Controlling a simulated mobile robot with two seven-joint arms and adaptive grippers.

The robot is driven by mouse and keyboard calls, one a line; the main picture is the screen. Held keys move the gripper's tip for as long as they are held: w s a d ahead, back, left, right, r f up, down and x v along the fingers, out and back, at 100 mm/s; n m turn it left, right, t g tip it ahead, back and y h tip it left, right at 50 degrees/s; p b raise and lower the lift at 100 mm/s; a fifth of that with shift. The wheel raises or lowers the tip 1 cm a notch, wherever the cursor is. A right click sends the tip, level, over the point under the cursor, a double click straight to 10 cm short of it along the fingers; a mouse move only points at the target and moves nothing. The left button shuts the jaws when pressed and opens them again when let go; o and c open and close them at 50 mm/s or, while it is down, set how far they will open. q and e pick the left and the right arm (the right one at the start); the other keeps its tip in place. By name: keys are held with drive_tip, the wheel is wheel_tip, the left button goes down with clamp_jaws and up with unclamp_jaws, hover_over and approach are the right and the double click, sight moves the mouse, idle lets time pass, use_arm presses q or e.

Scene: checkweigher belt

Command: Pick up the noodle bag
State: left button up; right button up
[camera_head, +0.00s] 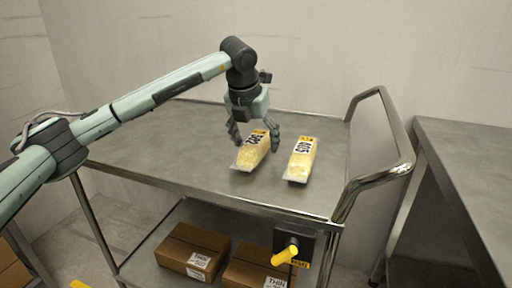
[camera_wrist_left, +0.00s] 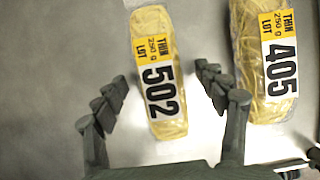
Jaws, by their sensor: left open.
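Two yellow noodle bags with white-and-orange labels lie on the steel cart top (camera_head: 150,150). The bag marked 502 (camera_head: 248,156) is on the left, and the bag marked 405 (camera_head: 300,165) is to its right with a gap between. My left gripper (camera_head: 254,138) is open over the 502 bag, pointing down. In the left wrist view, the 502 bag (camera_wrist_left: 160,85) shows between the spread fingers (camera_wrist_left: 162,92), and the 405 bag (camera_wrist_left: 265,60) lies outside the right finger. My right gripper is not in view.
The cart has a curved tube handle (camera_head: 398,135) on the right. Cardboard boxes (camera_head: 192,250) sit on its lower shelf. A black box with a yellow lever (camera_head: 285,255) is at the front edge. Another steel surface (camera_head: 460,170) stands at right. The cart top's left side is clear.

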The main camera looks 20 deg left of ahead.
use_arm(q)
drive_tip(key=shift+c, duration=2)
drive_tip(key=c, duration=1)
drive_tip(key=shift+c, duration=0.4)
drive_tip(key=shift+r, duration=0.15)
